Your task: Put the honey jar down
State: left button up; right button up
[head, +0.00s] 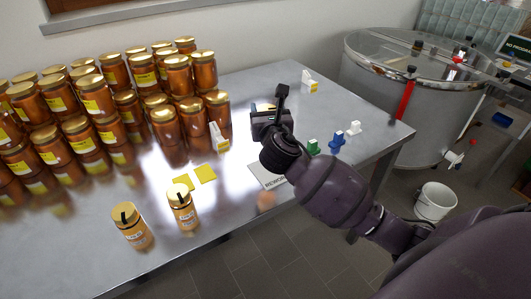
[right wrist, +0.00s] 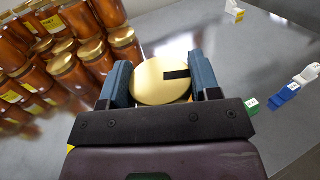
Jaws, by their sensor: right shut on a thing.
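The honey jar (right wrist: 150,88) shows in the right wrist view as a gold lid with a black strip. It sits between the two blue-grey fingers of my right gripper (right wrist: 163,85), which is shut on it. In the head view my right gripper (head: 268,118) is over the right half of the steel table (head: 245,90) and hides nearly all of the jar. How high the jar is above the table cannot be told. My left gripper is not in view.
Many amber jars (head: 55,150) stand stacked at the left. Two jars with black-marked lids (head: 133,228) (head: 183,212) stand near the front edge, by yellow cards (head: 205,173). A lettered pale plate (head: 268,177) and green (head: 312,146), blue (head: 337,140) and white (head: 354,128) pieces lie rightward.

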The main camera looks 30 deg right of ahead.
notch_tip(320, 180, down, 6)
jog(key=shift+r+b, duration=0.15)
jog(key=shift+b, duration=0.55)
jog(key=shift+f, duration=0.8)
notch_tip(320, 180, down, 5)
jog(key=shift+b, duration=1.1)
jog(key=shift+f, duration=0.15)
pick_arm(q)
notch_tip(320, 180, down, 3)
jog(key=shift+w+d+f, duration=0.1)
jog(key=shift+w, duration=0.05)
pick_arm(e)
jog(key=shift+f, duration=0.1)
jog(key=o, duration=1.1)
jog(key=shift+c, duration=0.2)
